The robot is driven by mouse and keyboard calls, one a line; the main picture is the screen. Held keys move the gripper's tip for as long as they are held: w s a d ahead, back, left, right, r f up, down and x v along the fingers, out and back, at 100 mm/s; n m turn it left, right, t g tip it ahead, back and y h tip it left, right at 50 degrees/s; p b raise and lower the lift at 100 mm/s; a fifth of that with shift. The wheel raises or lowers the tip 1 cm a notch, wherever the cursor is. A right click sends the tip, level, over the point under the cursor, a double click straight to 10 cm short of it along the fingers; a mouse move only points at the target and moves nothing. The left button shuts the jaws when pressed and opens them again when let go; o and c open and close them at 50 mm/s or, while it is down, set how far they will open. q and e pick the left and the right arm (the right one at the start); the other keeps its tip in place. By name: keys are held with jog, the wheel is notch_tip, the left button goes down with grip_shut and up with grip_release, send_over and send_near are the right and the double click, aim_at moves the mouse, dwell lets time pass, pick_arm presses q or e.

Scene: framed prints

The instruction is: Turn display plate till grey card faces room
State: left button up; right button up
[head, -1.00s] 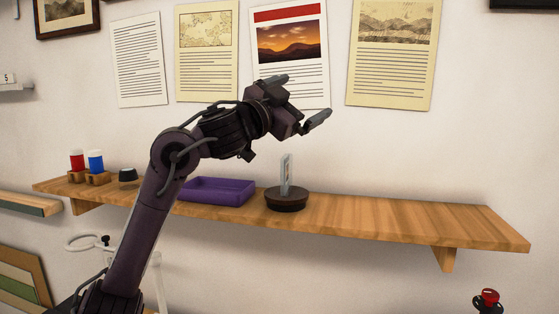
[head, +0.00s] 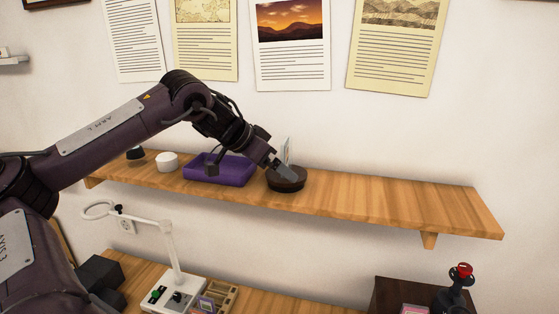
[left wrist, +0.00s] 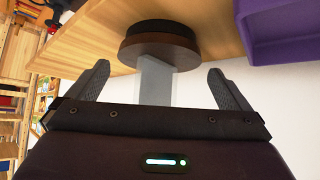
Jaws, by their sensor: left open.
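The display plate is a round dark-brown base (head: 287,184) on the wooden wall shelf, with a thin upright card (head: 288,146) standing on it. In the left wrist view the base (left wrist: 160,44) is at the top and the card (left wrist: 155,84) looks plain pale grey. My left gripper (head: 283,168) is at the plate, its fingers partly covering the card and base in the head view. In the left wrist view the left gripper (left wrist: 160,86) is open, one finger on each side of the card, with gaps on both sides. My right gripper is not in view.
A purple tray (head: 230,175) stands left of the base, with a white round piece (head: 167,161) beyond it. The shelf (head: 400,205) is clear to the right. Below are a white lamp stand (head: 172,250) and a red-topped joystick (head: 460,272). Printed sheets hang above.

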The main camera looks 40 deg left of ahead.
pick_arm(q)
jog(key=shift+p+x, duration=0.6)
jog(key=shift+x, duration=0.6)
jog(key=c, duration=0.7)
jog(key=shift+o, duration=0.2)
